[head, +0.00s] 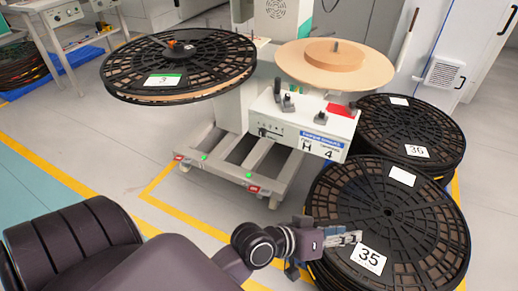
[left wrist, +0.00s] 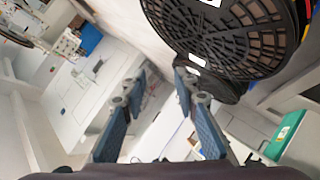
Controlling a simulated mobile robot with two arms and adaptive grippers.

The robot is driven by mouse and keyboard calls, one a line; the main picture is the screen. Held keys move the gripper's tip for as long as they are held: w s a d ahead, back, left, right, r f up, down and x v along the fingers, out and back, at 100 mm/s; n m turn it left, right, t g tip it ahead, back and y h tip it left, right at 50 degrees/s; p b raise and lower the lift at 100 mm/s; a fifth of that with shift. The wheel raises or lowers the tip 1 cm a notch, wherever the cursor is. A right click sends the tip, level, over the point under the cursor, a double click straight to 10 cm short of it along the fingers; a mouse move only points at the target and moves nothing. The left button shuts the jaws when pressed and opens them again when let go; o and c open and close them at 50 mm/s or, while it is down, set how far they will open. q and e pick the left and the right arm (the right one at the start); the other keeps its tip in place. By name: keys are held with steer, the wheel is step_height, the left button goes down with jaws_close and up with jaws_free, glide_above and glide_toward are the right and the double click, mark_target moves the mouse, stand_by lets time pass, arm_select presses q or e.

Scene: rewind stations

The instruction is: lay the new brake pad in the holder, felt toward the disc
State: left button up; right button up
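My left gripper (head: 345,239) is in front of the rewind station, beside and partly over the front black reel marked 35. In the left wrist view my left gripper (left wrist: 161,76) has its two blue fingers apart, with nothing between them. My right gripper is in neither view. I cannot make out the brake pad, its holder or the disc in these frames. The rewind station (head: 290,125) has a sloped control panel with small levers, a red patch and a label reading H 4.
A black reel (head: 215,60) marked 3 sits at the station's left and a wooden reel (head: 335,70) at its right. Stacked black reels (head: 390,215) stand at the right, another stack (head: 415,125) behind. The floor (head: 90,150) at left is open. A workbench (head: 50,25) stands back left.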

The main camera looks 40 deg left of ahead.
arm_select(q)
steer(key=s+a+f+m+g+y, duration=0.2)
steer(key=s+a+f, duration=0.4)
steer(key=s, duration=0.3)
steer(key=s+a+f+m+g+y, duration=0.2)
steer(key=s+a+f+g+y, duration=0.2)
steer(key=s+f, duration=0.4)
steer(key=shift+s+a+g, duration=0.55)
steer(key=shift+a+g, duration=0.35)
steer(key=shift+a, duration=0.25)
steer(key=shift+f, duration=0.15)
